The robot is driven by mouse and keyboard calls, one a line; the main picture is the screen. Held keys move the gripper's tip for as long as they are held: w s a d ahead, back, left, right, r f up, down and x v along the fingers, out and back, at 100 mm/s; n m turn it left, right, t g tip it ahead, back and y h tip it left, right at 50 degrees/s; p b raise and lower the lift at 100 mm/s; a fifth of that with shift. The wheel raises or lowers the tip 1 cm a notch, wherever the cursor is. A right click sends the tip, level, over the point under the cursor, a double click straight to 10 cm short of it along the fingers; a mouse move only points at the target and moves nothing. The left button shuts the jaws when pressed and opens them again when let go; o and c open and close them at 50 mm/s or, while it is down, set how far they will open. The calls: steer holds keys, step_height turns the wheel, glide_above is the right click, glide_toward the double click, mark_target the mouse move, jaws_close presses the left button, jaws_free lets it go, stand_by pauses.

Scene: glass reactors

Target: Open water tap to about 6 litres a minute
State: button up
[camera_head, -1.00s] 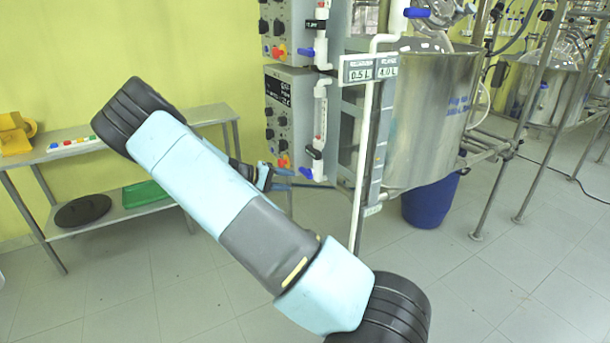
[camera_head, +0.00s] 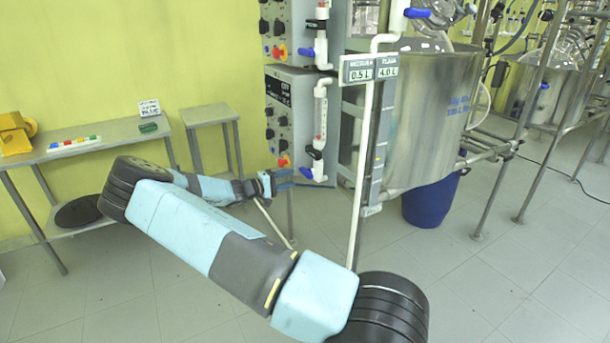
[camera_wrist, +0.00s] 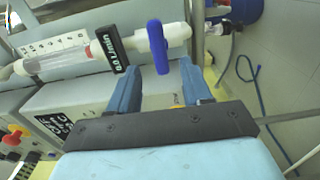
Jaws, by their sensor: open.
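The water tap's blue lever handle (camera_wrist: 158,46) sits on a white pipe in the wrist view, beside a black flow display (camera_wrist: 111,50) reading 0.0 L/min. A clear flow tube (camera_wrist: 55,60) runs left of the display. My gripper (camera_wrist: 160,66) is open, with its blue fingers on either side of the handle's lower end; contact cannot be told. In the head view the lower blue handle (camera_head: 306,173) is under the vertical flow tube (camera_head: 321,118), and my gripper (camera_head: 288,178) is just left of it. The handle lies across the pipe in the wrist view.
A control box (camera_head: 292,110) with knobs stands behind the pipe. A white post with level signs (camera_head: 370,69) and a steel vessel (camera_head: 430,115) stand to the right. A blue drum (camera_head: 430,203) is below. A low table (camera_head: 105,140) is at the left. Floor is open at the front.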

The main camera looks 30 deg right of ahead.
mark_target(303, 174)
steer(key=d, duration=0.8)
steer(key=shift+w+d, duration=0.15)
steer(key=c, duration=0.9)
steer(key=shift+f, duration=0.1)
